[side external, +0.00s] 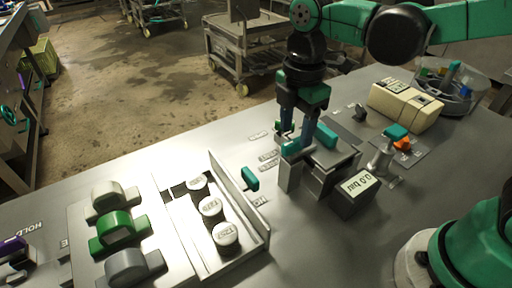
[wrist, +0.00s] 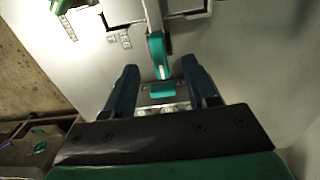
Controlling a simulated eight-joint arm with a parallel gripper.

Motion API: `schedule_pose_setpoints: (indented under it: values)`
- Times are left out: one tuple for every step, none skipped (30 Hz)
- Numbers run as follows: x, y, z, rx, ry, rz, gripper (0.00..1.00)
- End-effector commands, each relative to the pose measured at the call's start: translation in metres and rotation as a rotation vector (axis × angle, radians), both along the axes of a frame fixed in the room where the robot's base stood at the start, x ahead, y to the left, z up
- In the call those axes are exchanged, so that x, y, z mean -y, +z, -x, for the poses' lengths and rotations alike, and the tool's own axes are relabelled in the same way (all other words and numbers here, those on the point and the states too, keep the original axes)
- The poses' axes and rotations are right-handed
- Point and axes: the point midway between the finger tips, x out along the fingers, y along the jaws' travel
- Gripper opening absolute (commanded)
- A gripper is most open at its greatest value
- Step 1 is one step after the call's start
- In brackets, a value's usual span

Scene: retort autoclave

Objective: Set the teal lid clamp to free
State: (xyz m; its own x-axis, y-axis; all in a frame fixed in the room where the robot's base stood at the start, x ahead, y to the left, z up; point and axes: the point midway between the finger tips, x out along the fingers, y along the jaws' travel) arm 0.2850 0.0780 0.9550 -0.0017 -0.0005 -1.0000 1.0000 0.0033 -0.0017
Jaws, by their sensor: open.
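A teal-ended lever (wrist: 157,50) and a small teal block (wrist: 162,90) on a metal fitting show in the wrist view; the block lies between my fingers. In the side view, a teal piece (side external: 291,148) sits at the left of a grey metal box, and another teal piece (side external: 325,136) stands at its back. I cannot tell for sure which piece is the lid clamp. My gripper (side external: 302,142) is open above the box, fingers pointing down; its two dark fingers (wrist: 163,88) are apart in the wrist view. Whether they touch the teal piece is unclear.
A separate upright teal handle (side external: 250,179) stands left of the box, beside a metal tray (side external: 262,228) with several white-capped cans. A display (side external: 355,190) reading 0.0 bar is in front of the box. A teal-handled valve (side external: 396,132) and a beige case (side external: 405,105) lie right.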

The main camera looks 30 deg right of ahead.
Motion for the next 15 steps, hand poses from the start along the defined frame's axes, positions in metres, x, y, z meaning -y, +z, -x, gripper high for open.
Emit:
schedule_pose_setpoints:
  values:
    - [0.0,-0.006,-0.001,0.001,-0.001,0.0,0.51]
    - [0.0,-0.01,-0.001,0.001,-0.001,0.0,0.51]
    - [0.0,-0.013,-0.001,0.001,-0.001,0.0,0.51]
    - [0.0,-0.016,-0.001,0.001,-0.002,0.0,0.51]
    - [0.0,-0.018,0.0,0.001,-0.002,0.0,0.51]
    - [0.0,-0.02,0.0,0.001,-0.002,0.0,0.51]
    - [0.0,-0.021,0.0,0.001,-0.002,0.0,0.51]
    - [0.0,-0.022,0.0,0.001,-0.002,0.0,0.51]
    - [0.0,-0.023,0.0,0.001,-0.002,0.0,0.51]
    - [0.0,-0.024,0.0,0.001,-0.003,0.0,0.51]
    - [0.0,-0.024,0.0,0.002,-0.003,0.0,0.51]
    - [0.0,-0.024,0.0,0.002,-0.003,0.0,0.51]
    - [0.0,-0.024,0.0,0.002,-0.003,0.0,0.51]
    - [0.0,-0.024,0.0,0.002,-0.003,0.0,0.51]
    - [0.0,-0.024,0.0,0.002,-0.003,0.0,0.51]
